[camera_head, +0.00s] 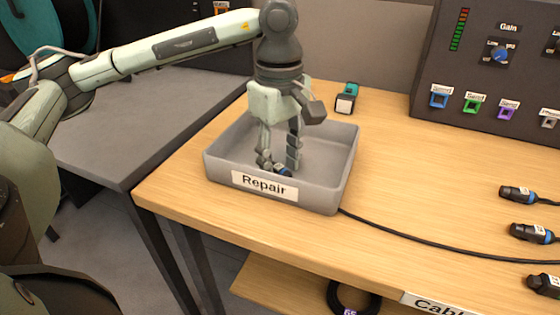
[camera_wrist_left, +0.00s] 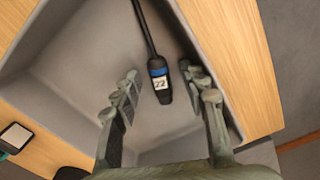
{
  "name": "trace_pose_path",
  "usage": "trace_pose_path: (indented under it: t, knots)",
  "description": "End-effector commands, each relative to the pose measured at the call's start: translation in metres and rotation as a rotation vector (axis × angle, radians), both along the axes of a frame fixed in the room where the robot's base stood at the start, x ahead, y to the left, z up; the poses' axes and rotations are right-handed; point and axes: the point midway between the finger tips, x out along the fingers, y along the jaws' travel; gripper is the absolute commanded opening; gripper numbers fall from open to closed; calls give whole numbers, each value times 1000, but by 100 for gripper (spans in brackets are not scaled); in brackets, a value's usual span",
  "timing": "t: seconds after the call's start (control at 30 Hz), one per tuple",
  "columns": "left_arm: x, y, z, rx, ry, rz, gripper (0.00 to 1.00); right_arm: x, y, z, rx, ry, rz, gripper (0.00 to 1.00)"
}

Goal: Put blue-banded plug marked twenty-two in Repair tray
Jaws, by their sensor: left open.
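The plug (camera_wrist_left: 160,82) is black with a blue band and a white label reading 22. It lies in the grey Repair tray (camera_head: 340,185), close to the near wall, and its cable runs up out of the left wrist view. In the head view only a bit of the plug (camera_head: 283,171) shows between the fingers. My left gripper (camera_head: 279,162) points down into the tray. In the left wrist view its fingers (camera_wrist_left: 163,88) stand apart with the plug between them, nearer the right finger. My right gripper is not in view.
More blue-banded plugs (camera_head: 518,194) lie at the right of the wooden table. A black cable (camera_head: 430,241) runs from the tray across the table. A small teal and white item (camera_head: 346,99) stands behind the tray. The control panel (camera_head: 480,70) is at the back right.

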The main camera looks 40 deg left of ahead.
Motion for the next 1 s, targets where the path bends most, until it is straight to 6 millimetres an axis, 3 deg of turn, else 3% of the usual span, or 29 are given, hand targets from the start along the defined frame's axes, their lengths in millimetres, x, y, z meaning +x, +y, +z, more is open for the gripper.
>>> trace_pose_path:
  t: [0.1,0.43,0.6,0.8,1.0]
  knots:
    - [1,0,10,-1,-4,0,43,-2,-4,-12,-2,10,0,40]
    - [0,0,84,-1,-5,-1,43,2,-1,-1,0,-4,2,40]
    - [0,0,113,1,-3,0,43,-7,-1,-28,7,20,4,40]
    - [0,0,123,0,-1,0,43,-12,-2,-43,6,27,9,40]
    - [-1,0,123,0,0,0,43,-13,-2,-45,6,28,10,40]
